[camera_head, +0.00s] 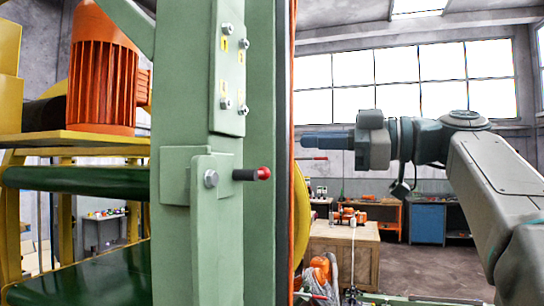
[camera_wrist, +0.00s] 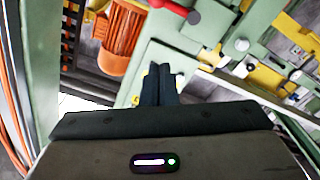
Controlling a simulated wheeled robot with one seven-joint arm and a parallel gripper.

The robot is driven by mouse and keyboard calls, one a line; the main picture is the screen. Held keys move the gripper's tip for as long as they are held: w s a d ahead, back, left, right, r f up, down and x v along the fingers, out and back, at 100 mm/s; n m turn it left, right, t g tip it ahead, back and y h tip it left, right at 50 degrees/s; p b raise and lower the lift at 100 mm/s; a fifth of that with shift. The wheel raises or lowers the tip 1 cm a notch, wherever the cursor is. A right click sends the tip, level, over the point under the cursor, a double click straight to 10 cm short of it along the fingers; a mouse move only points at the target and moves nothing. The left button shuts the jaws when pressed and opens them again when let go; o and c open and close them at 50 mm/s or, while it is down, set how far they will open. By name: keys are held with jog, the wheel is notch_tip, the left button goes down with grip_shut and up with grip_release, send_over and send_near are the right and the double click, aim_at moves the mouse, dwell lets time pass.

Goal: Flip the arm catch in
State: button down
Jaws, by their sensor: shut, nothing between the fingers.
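The catch is a short dark lever with a red knob (camera_head: 263,173), sticking out to the right from a green bracket plate (camera_head: 175,180) with a round bolt, on a green upright post. A red-ended handle (camera_wrist: 178,9) also shows at the top of the wrist view, above the fingertips. My gripper (camera_head: 304,141) is in the head view to the right of the post, a little above and right of the red knob, pointing left. In the wrist view my gripper's dark fingers (camera_wrist: 158,70) are together and empty, apart from the red handle.
A yellow-marked green plate with bolts (camera_head: 229,70) is above the catch. An orange motor (camera_head: 103,75) stands on a yellow shelf at left. A wooden crate (camera_head: 345,250) and a blue cabinet (camera_head: 427,222) stand farther back, with bare floor between.

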jog(key=p, duration=0.4)
send_over(252, 174)
jog(key=w+d, duration=0.2)
jog(key=w, duration=0.1)
jog(key=shift+a+r, duration=0.15)
jog(key=shift+r, duration=0.15)
jog(key=f, duration=0.1)
jog(key=w+d+f, duration=0.1)
jog(key=shift+f+p, duration=0.3)
jog(key=shift+w+d+f, duration=0.15)
jog(key=shift+w+f, duration=0.1)
jog(key=shift+f, duration=0.35)
